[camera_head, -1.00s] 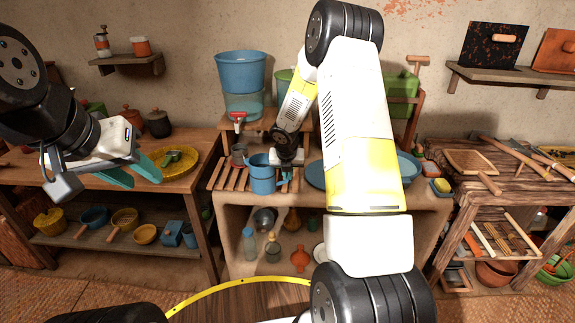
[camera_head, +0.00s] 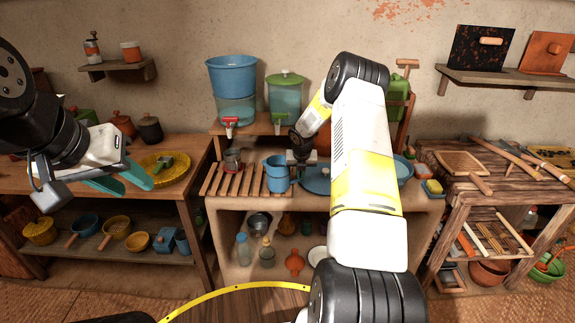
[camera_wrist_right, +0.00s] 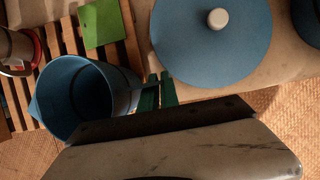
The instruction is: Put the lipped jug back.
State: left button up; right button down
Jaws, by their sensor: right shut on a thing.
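The blue lipped jug (camera_head: 277,174) is upright at the right front of the slatted wooden rack (camera_head: 232,180). In the right wrist view the jug (camera_wrist_right: 72,98) shows its open mouth, with the lip to the left and the handle to the right. My right gripper (camera_wrist_right: 161,90) is shut on the jug's handle with its green fingers. In the head view the right gripper (camera_head: 296,168) is to the right of the jug. I cannot tell whether the jug's base touches the rack. My left gripper (camera_head: 128,180) is open and empty over the left counter.
A blue round lid with a pale knob (camera_wrist_right: 217,18) lies close to the right of the jug. A green flat piece (camera_wrist_right: 101,23) and a metal cup (camera_head: 233,158) are on the rack. Water dispensers (camera_head: 237,92) stand behind. A yellow plate (camera_head: 165,168) is on the left counter.

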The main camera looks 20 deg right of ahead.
jog(key=c, duration=1.6)
grip_release()
jog(key=s+a+r+m, duration=0.3)
jog(key=s+r+m, duration=0.3)
jog(key=r, duration=0.4)
jog(key=s+a+r+m, duration=0.2)
jog(key=s+r+m, duration=0.2)
jog(key=s+r, duration=0.55)
jog(key=s+a+r+m, duration=0.3)
jog(key=s+r+m, duration=0.2)
jog(key=r, duration=0.7)
jog(key=s+a+r+m+t+y, duration=0.1)
jog(key=s+a+r+m, duration=0.1)
jog(key=s+m, duration=0.6)
jog(key=s+a+r+m+y, duration=0.1)
jog(key=s+a+m+y, duration=0.1)
jog(key=s+a+m, duration=0.3)
jog(key=s+m, duration=0.4)
jog(key=s, duration=0.5)
jog(key=shift+s+a+r+t, duration=0.2)
jog(key=shift+s+r+t, duration=0.1)
jog(key=shift+r+t, duration=0.1)
